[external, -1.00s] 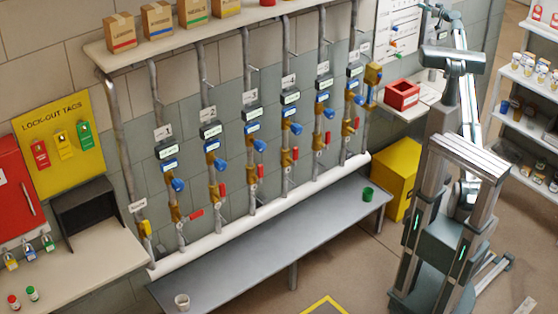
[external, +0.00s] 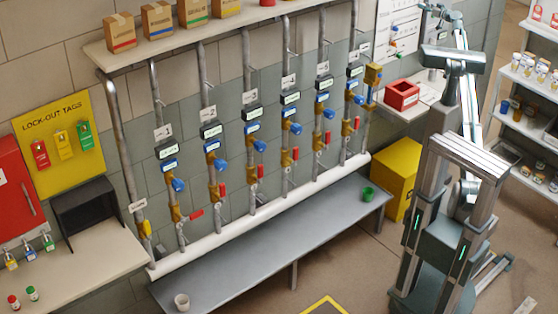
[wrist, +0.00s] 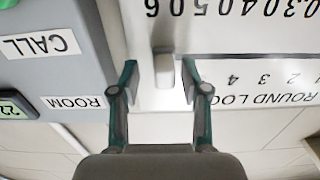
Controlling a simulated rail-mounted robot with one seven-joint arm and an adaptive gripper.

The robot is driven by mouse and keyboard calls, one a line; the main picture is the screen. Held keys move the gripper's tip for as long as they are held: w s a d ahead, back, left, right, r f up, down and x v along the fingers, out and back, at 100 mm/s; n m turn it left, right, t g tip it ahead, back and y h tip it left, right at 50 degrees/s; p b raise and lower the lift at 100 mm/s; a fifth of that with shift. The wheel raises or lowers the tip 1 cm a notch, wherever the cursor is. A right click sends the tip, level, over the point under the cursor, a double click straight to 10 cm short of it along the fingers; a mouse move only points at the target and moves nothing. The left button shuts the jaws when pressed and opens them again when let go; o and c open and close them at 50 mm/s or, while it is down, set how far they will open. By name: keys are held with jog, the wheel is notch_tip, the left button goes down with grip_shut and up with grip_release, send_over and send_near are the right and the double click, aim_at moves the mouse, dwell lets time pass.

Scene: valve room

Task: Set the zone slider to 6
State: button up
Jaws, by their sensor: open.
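In the wrist view, which is upside down, a pale upright knob (wrist: 163,68), apparently the zone slider's, stands out from a white panel (wrist: 225,55). A row of black digits runs beside it; the knob is near the end digit, which looks like a 6. My gripper (wrist: 160,78) is open, with one finger on each side of the knob and a visible gap to both. Whether the fingertips reach the knob's depth is unclear. In the external view the white panel (external: 402,18) hangs on the wall at the top right, with my arm's end beside it, small and partly cut off.
In the wrist view a grey box (wrist: 50,62) marked CALL and ROOM is close on the left. A ROUND LOG label (wrist: 270,100) is at right. In the external view a red bin (external: 402,95) stands on the counter below; pipes with valves line the wall.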

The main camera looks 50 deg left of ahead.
jog(key=d, duration=1.1)
jog(key=shift+s+d, duration=0.3)
jog(key=shift+s, duration=0.05)
